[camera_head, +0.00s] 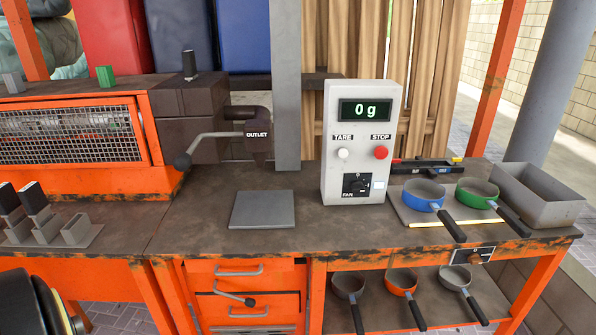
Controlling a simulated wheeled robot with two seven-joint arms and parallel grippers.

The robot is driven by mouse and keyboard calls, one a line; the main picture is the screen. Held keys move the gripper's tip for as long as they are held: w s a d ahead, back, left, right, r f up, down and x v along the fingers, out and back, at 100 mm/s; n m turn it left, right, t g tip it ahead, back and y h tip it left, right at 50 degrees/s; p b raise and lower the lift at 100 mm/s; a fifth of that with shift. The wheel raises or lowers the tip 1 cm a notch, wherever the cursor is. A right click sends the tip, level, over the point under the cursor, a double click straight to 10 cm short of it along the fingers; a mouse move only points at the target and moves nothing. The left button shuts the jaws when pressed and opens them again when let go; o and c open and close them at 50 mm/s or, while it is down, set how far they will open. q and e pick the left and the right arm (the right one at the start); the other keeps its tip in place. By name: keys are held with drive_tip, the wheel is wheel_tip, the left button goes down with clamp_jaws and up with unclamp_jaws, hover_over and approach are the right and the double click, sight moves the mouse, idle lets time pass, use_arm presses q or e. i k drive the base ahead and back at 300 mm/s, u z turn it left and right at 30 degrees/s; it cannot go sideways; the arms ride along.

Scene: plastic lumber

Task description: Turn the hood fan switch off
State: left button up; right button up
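A white control box (334,150) stands upright on the bench, with a display reading "0 g". Low on its face is a black rotary switch (356,186) labelled FAN, with a small "0" mark above it. The knob's exact pointing is too small to tell. A pale square (379,185) sits just right of the switch. Above are a white TARE button (343,154) and a red STOP button (381,152). Neither of my grippers is in view, and nothing covers the switch.
A grey plate (262,209) lies left of the box. A blue pan (423,193), a green pan (477,191) and a grey metal bin (540,195) stand to its right. An outlet lever (214,137) juts out at left. Bench space before the box is clear.

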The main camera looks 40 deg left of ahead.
sight(356, 186)
drive_tip(key=u, duration=1)
drive_tip(key=i, duration=0.9)
drive_tip(key=u, duration=0.8)
